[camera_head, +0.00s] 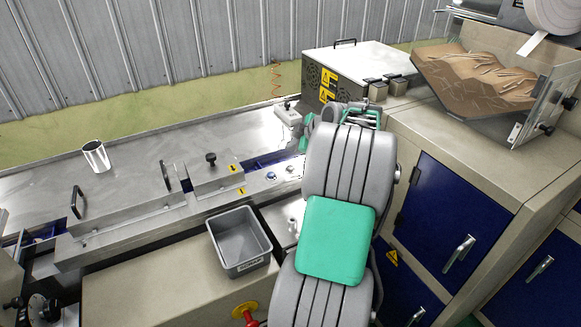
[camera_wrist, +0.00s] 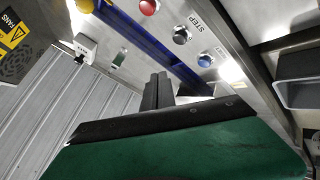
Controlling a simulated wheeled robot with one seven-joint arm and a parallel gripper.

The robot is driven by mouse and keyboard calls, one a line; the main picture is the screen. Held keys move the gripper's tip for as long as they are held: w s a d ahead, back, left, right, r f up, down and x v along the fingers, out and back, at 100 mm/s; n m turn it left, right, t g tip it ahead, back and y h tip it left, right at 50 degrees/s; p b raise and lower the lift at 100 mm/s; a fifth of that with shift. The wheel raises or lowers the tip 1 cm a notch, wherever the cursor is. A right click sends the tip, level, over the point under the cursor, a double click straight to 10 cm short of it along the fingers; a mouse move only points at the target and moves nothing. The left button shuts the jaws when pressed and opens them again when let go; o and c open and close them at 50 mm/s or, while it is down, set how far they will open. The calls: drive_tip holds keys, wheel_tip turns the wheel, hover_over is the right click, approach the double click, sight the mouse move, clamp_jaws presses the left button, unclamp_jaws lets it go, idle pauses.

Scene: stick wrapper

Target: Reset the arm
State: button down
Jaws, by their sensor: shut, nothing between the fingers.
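My arm rises from the bottom of the head view, grey with a green cover, and bends over near the machine's control panel. In the wrist view my gripper (camera_wrist: 157,90) shows two dark fingers side by side, pressed together with nothing between them. Its dark and green body fills the lower part of that view. In the head view the fingers are hidden behind my arm.
A grey bin (camera_head: 233,262) stands left of my arm, and a metal cup (camera_head: 96,156) stands on the steel machine top. A hopper of brown sticks (camera_head: 478,78) is on the right cabinet. A fan box (camera_head: 366,62) stands behind my arm. The left machine top has open room.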

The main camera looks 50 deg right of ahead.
idle(0.3)
drive_tip(key=w+a+r+m+g+y, duration=0.1)
drive_tip(key=a, duration=1.1)
drive_tip(key=w+a+r+m+g, duration=0.1)
drive_tip(key=a+g, duration=0.1)
drive_tip(key=a, duration=1)
drive_tip(key=s+a+f+m+g, duration=0.2)
drive_tip(key=s+a+f+m, duration=0.2)
drive_tip(key=s+a, duration=1.3)
drive_tip(key=shift+s+a+m+g, duration=0.2)
drive_tip(key=shift+a+m+g, duration=0.1)
drive_tip(key=shift+a+m, duration=0.7)
drive_tip(key=shift+a, duration=0.1)
